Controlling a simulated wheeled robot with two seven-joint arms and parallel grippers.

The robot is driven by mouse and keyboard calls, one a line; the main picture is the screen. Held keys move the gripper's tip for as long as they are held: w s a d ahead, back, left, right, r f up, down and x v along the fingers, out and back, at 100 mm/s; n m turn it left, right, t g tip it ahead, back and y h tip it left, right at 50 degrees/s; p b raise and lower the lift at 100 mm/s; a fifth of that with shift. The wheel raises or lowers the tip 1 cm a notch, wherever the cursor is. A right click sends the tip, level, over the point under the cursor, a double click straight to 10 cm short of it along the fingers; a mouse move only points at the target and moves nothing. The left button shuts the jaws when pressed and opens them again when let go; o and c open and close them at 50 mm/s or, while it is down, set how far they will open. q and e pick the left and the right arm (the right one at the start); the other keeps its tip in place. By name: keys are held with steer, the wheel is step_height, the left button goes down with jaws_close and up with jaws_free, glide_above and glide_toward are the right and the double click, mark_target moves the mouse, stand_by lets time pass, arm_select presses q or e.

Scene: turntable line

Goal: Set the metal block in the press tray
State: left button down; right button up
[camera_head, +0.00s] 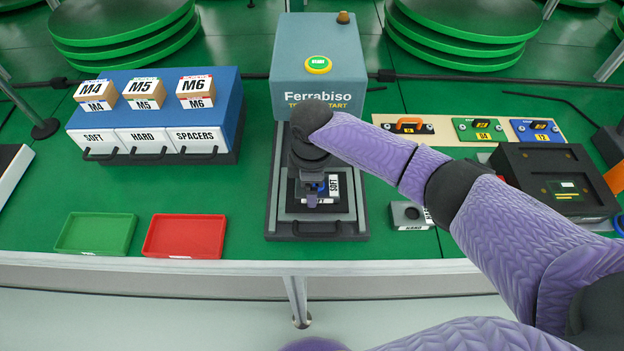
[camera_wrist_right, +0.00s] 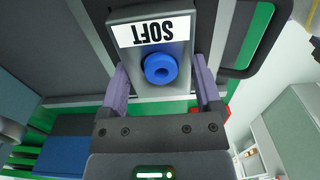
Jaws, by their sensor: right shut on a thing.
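A grey metal block labelled SOFT (camera_head: 334,186), with a blue ring in its top, is over the press tray (camera_head: 355,222). In the right wrist view the block (camera_wrist_right: 182,82) is between both fingers. My wrist hides part of the block and tray, and I cannot tell whether the block touches the tray floor. My left gripper is not in view.
A grey block labelled HARD (camera_head: 408,215) stands right of the tray. A green bin (camera_head: 96,250) and a red bin (camera_head: 184,252) lie at the front left. A blue rack (camera_head: 221,115) with labelled drawers is behind them. A black fixture (camera_head: 560,170) is at the right.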

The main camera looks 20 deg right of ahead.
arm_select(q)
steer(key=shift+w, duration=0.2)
arm_select(e)
steer(key=shift+f, duration=0.1)
steer(key=o, duration=1)
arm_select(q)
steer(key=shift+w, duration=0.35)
arm_select(e)
steer(key=shift+o, duration=1.1)
steer(key=shift+s, duration=0.1)
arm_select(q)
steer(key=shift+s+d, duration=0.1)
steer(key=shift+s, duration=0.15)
